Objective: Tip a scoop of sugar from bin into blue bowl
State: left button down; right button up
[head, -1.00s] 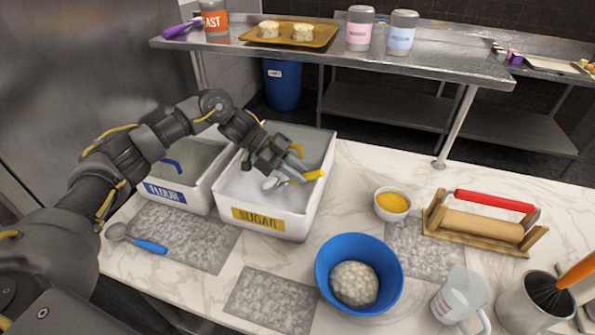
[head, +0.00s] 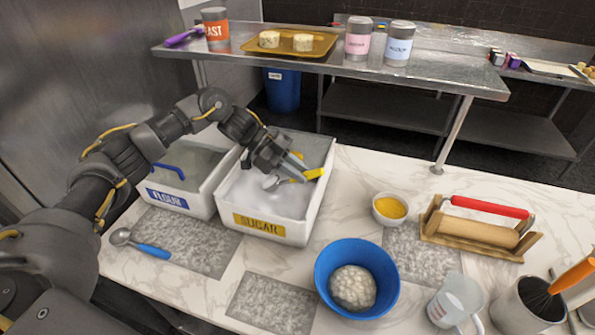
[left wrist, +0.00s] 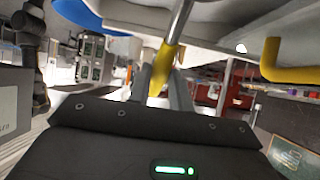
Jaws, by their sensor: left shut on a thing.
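The sugar bin (head: 222,203) is a white bin with a yellow label, holding white sugar (head: 258,197). My left gripper (head: 299,170) is over the bin and shut on a scoop (head: 313,174) with a yellow handle. The scoop's metal head (head: 271,183) is above or at the sugar; I cannot tell whether it touches or holds any. The yellow handle also shows between the fingers in the left wrist view (left wrist: 164,72). The blue bowl (head: 335,247) stands on the counter to the right of the bin with a pale, lumpy mass (head: 352,288) in it. My right gripper is not in view.
The flour bin (head: 200,205) adjoins the sugar bin on the left. A blue-handled scoop (head: 152,250) lies in front. A small bowl of yellow stuff (head: 391,207), a rolling pin on a stand (head: 470,228), a measuring jug (head: 452,302) and a utensil pot (head: 525,308) stand right.

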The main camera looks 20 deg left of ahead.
pick_arm(q)
jog(key=shift+r+p, duration=1.2)
jog(key=shift+r, duration=0.55)
notch_tip(320, 180, up, 4)
jog(key=y+p, duration=0.2)
jog(key=p, duration=0.4)
jog(key=shift+f, duration=0.1)
jog(key=shift+r+y, duration=0.25)
jog(key=shift+y, duration=0.15)
jog(key=shift+r+y+p, duration=0.6)
jog(key=shift+r+p, duration=0.05)
jog(key=shift+p, duration=0.05)
